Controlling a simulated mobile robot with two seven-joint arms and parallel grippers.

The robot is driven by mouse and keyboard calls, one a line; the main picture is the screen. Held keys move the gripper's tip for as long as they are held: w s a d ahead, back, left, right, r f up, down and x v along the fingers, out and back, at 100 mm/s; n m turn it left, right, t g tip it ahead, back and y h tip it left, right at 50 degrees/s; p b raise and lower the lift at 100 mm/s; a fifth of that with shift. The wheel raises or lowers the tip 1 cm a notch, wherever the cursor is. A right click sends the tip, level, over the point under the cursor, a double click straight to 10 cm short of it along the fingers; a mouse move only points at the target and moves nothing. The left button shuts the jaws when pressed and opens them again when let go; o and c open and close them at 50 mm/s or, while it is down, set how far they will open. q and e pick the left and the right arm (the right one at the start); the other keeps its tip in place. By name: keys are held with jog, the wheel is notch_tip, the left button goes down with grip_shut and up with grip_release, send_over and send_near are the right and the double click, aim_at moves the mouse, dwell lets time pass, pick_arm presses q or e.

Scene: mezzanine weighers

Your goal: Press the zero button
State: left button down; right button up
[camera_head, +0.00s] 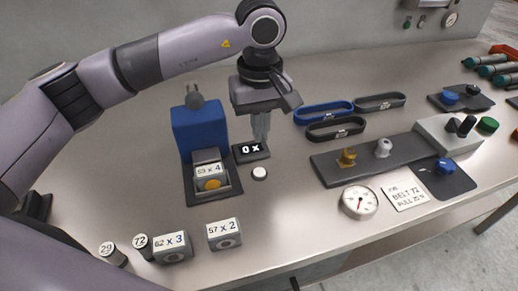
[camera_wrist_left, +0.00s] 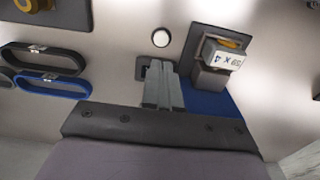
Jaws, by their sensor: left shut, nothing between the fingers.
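The zero button appears to be the small white round button (camera_head: 260,173) on the bench, in front of a small black display (camera_head: 243,154) that reads "0 x". The button also shows in the left wrist view (camera_wrist_left: 161,38), uncovered. My left gripper (camera_head: 262,138) is shut and empty, pointing down just behind and above the display. In the left wrist view its fingertips (camera_wrist_left: 160,66) overlap the display and are apart from the button. My right gripper is not in view.
A blue weigher (camera_head: 198,128) left of the display holds a block marked "59 x 4" (camera_head: 209,171). Marked blocks (camera_head: 224,234) stand at the front. Blue and black belts (camera_head: 323,112) lie right of the gripper. A dial gauge (camera_head: 359,201) stands front right. Bench around the button is clear.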

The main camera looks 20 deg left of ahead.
pick_arm(q)
jog(key=shift+r, duration=1.55)
